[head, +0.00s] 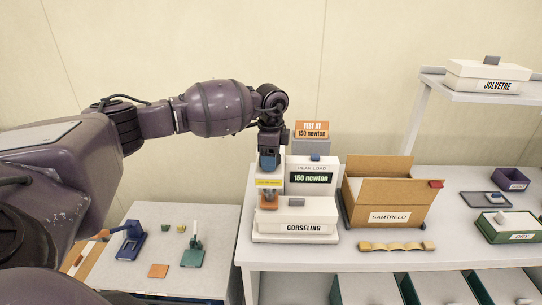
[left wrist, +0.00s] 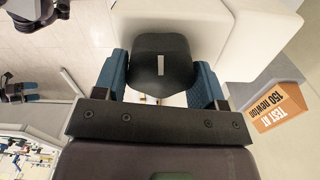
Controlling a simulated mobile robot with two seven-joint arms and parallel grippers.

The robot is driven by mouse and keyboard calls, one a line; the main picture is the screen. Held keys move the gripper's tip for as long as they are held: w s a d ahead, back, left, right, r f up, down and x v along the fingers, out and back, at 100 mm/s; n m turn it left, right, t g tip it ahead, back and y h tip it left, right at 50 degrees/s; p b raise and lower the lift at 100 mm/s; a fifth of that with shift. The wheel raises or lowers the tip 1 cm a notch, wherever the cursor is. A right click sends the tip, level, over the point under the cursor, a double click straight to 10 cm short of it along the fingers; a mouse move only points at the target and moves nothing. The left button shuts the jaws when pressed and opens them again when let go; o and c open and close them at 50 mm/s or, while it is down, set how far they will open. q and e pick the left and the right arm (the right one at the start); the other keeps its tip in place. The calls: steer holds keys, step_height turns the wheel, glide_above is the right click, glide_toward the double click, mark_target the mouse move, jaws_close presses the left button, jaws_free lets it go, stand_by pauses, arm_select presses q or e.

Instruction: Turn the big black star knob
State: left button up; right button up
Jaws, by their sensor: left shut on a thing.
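The black star knob (left wrist: 162,50) shows in the left wrist view, with a white mark on its face pointing along the picture's vertical. My left gripper (left wrist: 160,82) has its blue fingers on both sides of the knob and is shut on it. In the head view my left gripper (head: 268,162) reaches down at the left part of the white testing machine (head: 297,229). The knob is hidden there behind the gripper. The machine's display (head: 311,178) reads "150 newton" under "PEAK LOAD". My right gripper is in neither view.
An orange sign (head: 312,130) reading "TEST AT 150 newton" stands behind the machine. An open cardboard box (head: 390,216) stands just right of it. A lower side table (head: 185,222) at left holds small tools. A shelf (head: 500,90) with a white box is at upper right.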

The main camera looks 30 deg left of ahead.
arm_select(q)
steer(key=shift+r, duration=0.1)
steer(key=o, duration=0.9)
step_height(320, 180, up, 11)
steer(key=shift+f+b, duration=0.15)
steer(key=shift+b, duration=0.5)
